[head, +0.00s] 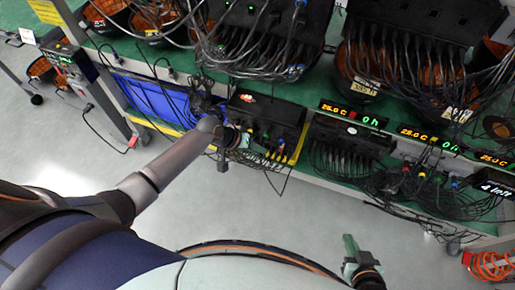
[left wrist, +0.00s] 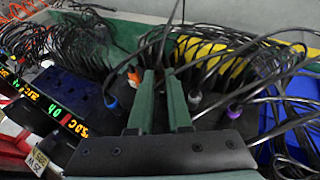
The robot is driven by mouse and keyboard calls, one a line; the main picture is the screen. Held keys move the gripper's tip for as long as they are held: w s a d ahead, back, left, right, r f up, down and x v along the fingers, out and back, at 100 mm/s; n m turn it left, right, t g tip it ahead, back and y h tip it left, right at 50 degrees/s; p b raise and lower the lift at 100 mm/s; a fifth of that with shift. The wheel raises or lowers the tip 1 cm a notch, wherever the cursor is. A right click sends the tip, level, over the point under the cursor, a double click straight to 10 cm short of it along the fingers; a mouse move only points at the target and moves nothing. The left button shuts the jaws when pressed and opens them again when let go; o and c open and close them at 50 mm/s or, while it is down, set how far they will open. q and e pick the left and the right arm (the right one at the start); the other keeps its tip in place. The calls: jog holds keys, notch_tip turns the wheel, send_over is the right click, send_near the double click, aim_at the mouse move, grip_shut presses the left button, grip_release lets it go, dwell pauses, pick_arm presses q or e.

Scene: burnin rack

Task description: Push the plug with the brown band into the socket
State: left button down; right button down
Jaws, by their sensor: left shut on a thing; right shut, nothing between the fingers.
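My left gripper (head: 243,140) is at the front of a black socket box (head: 268,108) on the lower shelf. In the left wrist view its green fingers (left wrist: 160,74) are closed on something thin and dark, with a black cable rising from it. It looks like a plug, mostly hidden by the fingers; I cannot make out a brown band or whether it sits in a socket. My right gripper (head: 352,252) is shut and empty, low over the floor, away from the rack.
A blue bin (head: 150,98) is left of the socket box. Many black cables hang from the upper shelf. Another black unit (head: 345,132) and lit temperature displays (head: 352,113) are to the right. The floor (head: 260,205) before the rack is clear.

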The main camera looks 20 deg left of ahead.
pick_arm(q)
jog(key=shift+w+b, duration=0.65)
jog(key=shift+w, duration=0.4)
jog(key=c, duration=0.8)
grip_release()
jog(key=shift+o, duration=0.2)
jog(key=shift+d, duration=0.1)
jog(key=shift+d+r, duration=0.1)
jog(key=shift+s+a+r, duration=0.1)
jog(key=shift+a+r, duration=0.15)
jog(key=shift+r, duration=0.2)
jog(key=p+v, duration=0.1)
jog(key=v, duration=1)
jog(key=shift+s+a+p, duration=0.2)
jog(key=shift+a+p, duration=0.2)
